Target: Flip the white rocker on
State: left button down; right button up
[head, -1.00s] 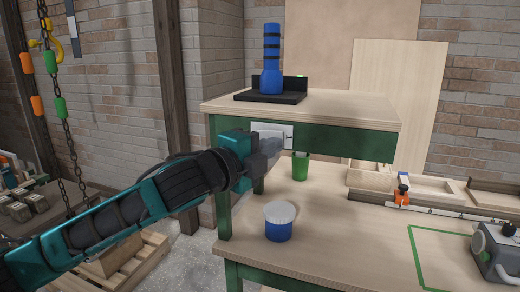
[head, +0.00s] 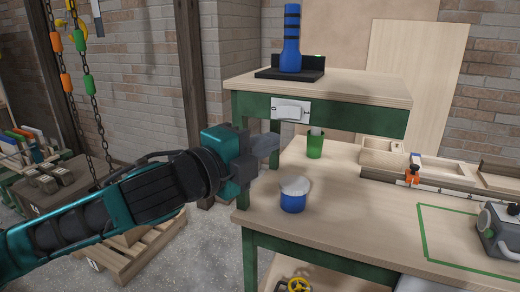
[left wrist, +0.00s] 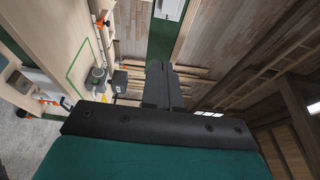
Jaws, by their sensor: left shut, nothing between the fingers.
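The white rocker (head: 290,109) sits on a pale plate on the green front rail under the raised shelf in the head view. It is fully in sight there, but which side is pressed in is too small to tell. Part of a white plate on a green rail (left wrist: 170,8) shows at the top edge of the left wrist view. My left gripper (head: 272,144) is shut and empty, below and left of the rocker, apart from it. Its closed fingers also show in the left wrist view (left wrist: 160,70). My right gripper is in neither view.
A blue banded bottle (head: 291,38) stands on a black base on the raised shelf (head: 350,88). On the bench below are a blue cup (head: 293,195), a green cup (head: 315,144) and a grey machine (head: 500,229). Chains hang at the left.

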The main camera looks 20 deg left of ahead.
pick_arm(q)
jog(key=shift+s, duration=0.85)
notch_tip(320, 180, down, 22)
jog(key=s+f+n+g+y+p, duration=0.1)
jog(key=n+g+y, duration=0.1)
jog(key=n, duration=1)
jog(key=s+a+f+n+g+y, duration=0.1)
jog(key=s+f+n, duration=0.3)
jog(key=s+f, duration=0.3)
jog(key=s+a+f+n+g+y, duration=0.1)
jog(key=s+f+n+g+y, duration=0.1)
jog(key=s+f+n, duration=0.2)
jog(key=s+f, duration=0.3)
jog(key=f, duration=0.4)
jog(key=shift+s+a+g+p, duration=0.15)
jog(key=shift+a+g+p, duration=0.15)
jog(key=shift+p, duration=0.1)
